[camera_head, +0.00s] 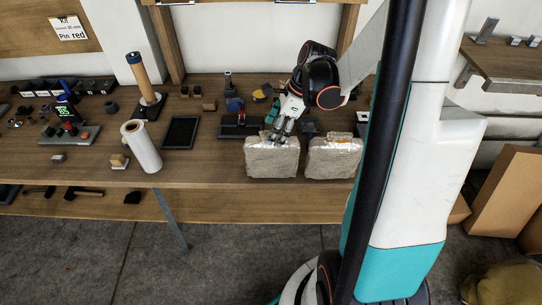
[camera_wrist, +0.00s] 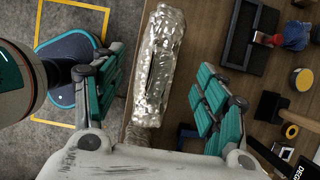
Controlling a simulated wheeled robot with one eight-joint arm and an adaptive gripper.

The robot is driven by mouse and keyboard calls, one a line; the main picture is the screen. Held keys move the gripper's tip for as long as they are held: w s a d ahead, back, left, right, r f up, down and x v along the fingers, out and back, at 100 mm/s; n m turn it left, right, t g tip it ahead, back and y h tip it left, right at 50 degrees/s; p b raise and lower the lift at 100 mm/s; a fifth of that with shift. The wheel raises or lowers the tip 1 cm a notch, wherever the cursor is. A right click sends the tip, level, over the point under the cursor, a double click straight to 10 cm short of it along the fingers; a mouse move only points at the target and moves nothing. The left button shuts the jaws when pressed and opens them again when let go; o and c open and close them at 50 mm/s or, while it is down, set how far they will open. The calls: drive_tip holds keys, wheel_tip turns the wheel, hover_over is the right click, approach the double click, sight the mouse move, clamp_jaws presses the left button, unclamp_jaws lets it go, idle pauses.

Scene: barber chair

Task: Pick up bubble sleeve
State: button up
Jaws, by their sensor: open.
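A wrinkled, silvery bubble sleeve (camera_head: 272,157) stands at the front edge of the wooden bench. In the wrist view the shiny bubble sleeve (camera_wrist: 157,65) lies between my spread fingers, with a gap on each side. A second, similar wrapped package (camera_head: 334,158) stands just to its right in the head view. My gripper (camera_head: 277,132) is at the top of the left package. In the wrist view my gripper (camera_wrist: 160,90) is open, its teal-padded fingers apart and empty. Contact with the top cannot be told from the head view.
A white roll (camera_head: 141,146) and a dark flat tray (camera_head: 180,132) stand to the left on the bench (camera_head: 215,170). Small tools and a black holder (camera_head: 238,127) lie behind the packages. A cardboard box (camera_head: 505,190) is on the right.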

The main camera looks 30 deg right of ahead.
sight(272, 154)
drive_tip(key=b+x, duration=0.2)
drive_tip(key=x, duration=0.5)
drive_tip(key=shift+f, duration=0.2)
drive_tip(key=shift+r, duration=0.1)
drive_tip(key=c, duration=1)
